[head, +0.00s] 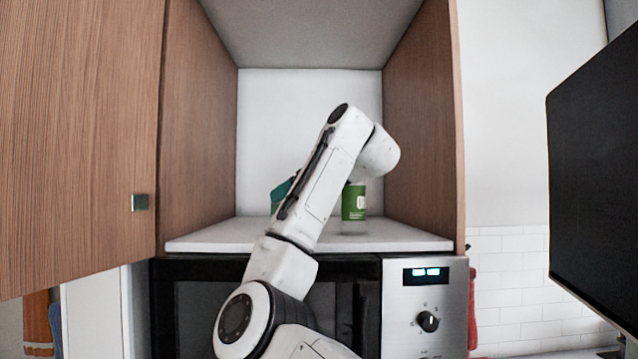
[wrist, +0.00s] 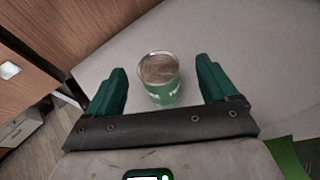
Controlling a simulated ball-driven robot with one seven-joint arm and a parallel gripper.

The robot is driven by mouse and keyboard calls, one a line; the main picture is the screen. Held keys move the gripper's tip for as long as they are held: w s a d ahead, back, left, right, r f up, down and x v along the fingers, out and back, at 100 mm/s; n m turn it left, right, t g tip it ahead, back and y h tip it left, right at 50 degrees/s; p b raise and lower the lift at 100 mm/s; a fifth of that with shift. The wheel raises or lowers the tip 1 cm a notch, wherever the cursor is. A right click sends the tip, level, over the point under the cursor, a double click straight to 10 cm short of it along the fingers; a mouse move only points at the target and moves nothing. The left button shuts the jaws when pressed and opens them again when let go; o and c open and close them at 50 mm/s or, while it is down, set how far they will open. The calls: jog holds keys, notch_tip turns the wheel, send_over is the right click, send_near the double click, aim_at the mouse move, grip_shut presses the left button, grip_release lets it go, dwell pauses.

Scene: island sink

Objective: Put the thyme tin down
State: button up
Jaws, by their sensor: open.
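In the wrist view the tin (wrist: 162,92) shows a brownish top and a green label with white marks. My gripper (wrist: 161,70) is open, with one teal finger on each side of the tin and a visible gap on both sides. In the head view my arm hides most of the gripper; only a teal part shows at its left.
Wooden walls (head: 422,120) enclose the shelf on both sides. An open cabinet door (head: 80,140) with a dark knob stands at the left. An oven (head: 425,310) is below, and a black panel (head: 600,180) is at the right.

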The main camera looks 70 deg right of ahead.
jog(key=shift+s+a, duration=0.3)
jog(key=shift+a, duration=0.1)
jog(key=v, duration=0.7)
jog(key=shift+d, duration=0.15)
jog(key=shift+s, duration=0.15)
